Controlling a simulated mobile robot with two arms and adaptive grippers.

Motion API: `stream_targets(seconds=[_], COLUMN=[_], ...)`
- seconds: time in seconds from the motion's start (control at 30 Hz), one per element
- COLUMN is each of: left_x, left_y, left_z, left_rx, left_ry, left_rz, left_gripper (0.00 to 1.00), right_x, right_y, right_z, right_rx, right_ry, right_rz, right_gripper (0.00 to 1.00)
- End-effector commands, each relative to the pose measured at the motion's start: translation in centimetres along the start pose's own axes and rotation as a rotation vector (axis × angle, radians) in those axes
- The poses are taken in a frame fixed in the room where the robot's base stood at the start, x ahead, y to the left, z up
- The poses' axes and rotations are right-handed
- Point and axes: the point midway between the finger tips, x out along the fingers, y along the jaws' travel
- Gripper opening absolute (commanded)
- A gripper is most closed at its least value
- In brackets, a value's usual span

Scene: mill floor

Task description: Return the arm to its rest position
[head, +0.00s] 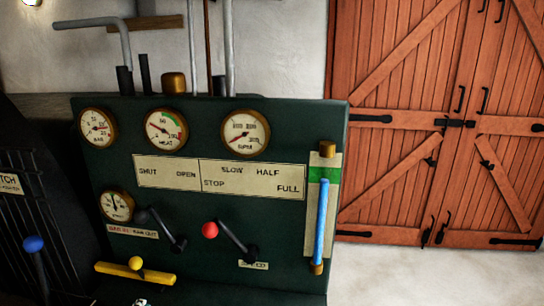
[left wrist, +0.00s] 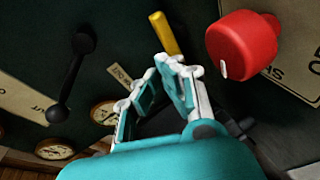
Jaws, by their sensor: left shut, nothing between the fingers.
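My left gripper (left wrist: 152,88) shows in the left wrist view, with teal and white fingers. It is shut and empty, in front of the dark green control panel (head: 210,180). The red knob (left wrist: 240,45) looms close at the right of the fingers there, with a visible gap between them. In the head view the same red knob (head: 210,230) sits on a black lever on the panel. A small white piece at the bottom edge of the head view may be my gripper; the rest of the arm is out of frame. My right gripper is in neither view.
The panel carries several round gauges (head: 165,130), a black-knobbed lever (head: 163,230), a yellow handle (head: 135,272) and a blue sight tube (head: 321,220). A blue-knobbed lever (head: 34,246) stands at left. Wooden doors (head: 430,140) are at right, with clear floor before them.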

Motion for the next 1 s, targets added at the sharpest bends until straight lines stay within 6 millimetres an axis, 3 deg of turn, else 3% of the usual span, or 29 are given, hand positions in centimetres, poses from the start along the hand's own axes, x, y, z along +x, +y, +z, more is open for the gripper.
stream_targets(seconds=[0.03,0.1,0.2,0.3,0.5,0.8,0.87,1.0], left_x=[-2.3,-5.9,-11.2,-15.7,-22.5,-30.1,-31.5,-30.4], left_y=[-1.0,-2.7,-4.9,-6.5,-8.2,-9.2,-9.3,-11.6], left_z=[2.8,6.5,10.1,11.9,13.4,13.7,13.6,14.4], left_rx=[0.183,0.439,0.737,0.939,1.193,1.421,1.456,1.460], left_ry=[-0.103,-0.255,-0.441,-0.578,-0.775,-0.990,-1.028,-1.045], left_rz=[-0.063,-0.153,-0.252,-0.318,-0.397,-0.466,-0.478,-0.489], left_gripper=[0.00,0.00,0.00,0.00,0.00,0.00,0.00,0.00], right_x=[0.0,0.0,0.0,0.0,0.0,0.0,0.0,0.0], right_y=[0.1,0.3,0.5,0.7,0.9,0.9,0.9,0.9], right_z=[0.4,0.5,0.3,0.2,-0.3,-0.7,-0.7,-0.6], right_rx=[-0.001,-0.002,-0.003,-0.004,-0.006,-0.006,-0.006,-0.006], right_ry=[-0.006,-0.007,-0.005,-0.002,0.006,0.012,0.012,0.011], right_rz=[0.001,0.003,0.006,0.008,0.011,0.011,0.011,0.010], right_gripper=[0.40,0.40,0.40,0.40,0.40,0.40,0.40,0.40])
